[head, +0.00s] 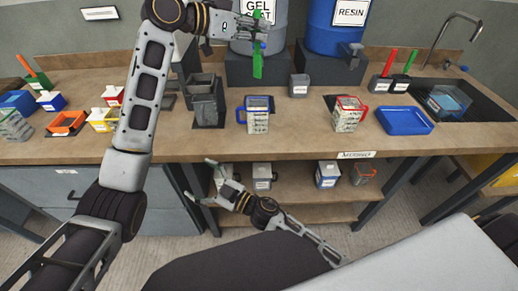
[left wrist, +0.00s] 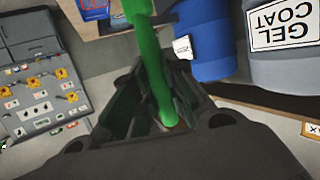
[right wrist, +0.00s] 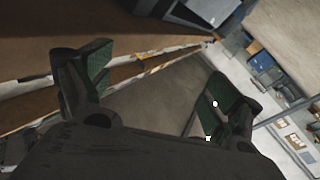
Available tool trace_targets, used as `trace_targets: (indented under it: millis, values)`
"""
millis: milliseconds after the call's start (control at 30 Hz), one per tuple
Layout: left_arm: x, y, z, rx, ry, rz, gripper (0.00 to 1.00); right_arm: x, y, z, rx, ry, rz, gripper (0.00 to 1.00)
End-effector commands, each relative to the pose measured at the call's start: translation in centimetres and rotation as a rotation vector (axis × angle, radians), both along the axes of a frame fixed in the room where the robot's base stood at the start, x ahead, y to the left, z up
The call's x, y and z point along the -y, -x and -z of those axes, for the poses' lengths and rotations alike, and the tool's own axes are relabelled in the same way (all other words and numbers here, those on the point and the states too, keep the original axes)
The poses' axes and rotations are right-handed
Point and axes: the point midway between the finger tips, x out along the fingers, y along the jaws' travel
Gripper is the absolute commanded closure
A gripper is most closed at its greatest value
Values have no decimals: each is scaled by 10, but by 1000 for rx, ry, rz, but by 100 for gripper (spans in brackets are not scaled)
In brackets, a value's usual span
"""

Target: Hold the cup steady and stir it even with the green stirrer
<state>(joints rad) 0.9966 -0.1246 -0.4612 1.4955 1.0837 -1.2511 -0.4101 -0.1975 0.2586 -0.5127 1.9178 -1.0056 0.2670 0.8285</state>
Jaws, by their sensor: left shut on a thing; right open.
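A clear cup with a blue rim and handle (head: 257,121) stands upright on the counter, with printed markings on its side. A similar cup with a red rim and handle (head: 347,118) stands to its right. My left gripper (head: 254,35) is shut on the green stirrer (head: 258,64), which hangs roughly upright above and behind the blue cup, apart from it. The stirrer also shows between the fingers in the left wrist view (left wrist: 152,65). My right gripper (head: 202,181) is open and empty, in front of the counter and below its top. The cups' contents are unclear.
A blue tray (head: 405,121) and a sink (head: 446,101) lie at the right. Grey containers (head: 205,105) stand left of the blue cup. Gel coat (head: 258,25) and resin (head: 335,25) drums stand behind. The counter's front edge (head: 300,154) lies above my right gripper.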

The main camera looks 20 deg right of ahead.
Motion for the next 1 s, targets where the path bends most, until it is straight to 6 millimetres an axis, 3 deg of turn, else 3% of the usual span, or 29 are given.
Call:
trace_targets:
  millis: [100,367,1000]
  values:
    - [0,0,0,0,1,0,100,-5,4,-18,16,-7,5,9]
    - [0,0,0,0,0,0,100,4,-2,-35,-6,-18,110,9]
    - [0,0,0,0,1,0,100,70,-17,-62,-121,-92,512,9]
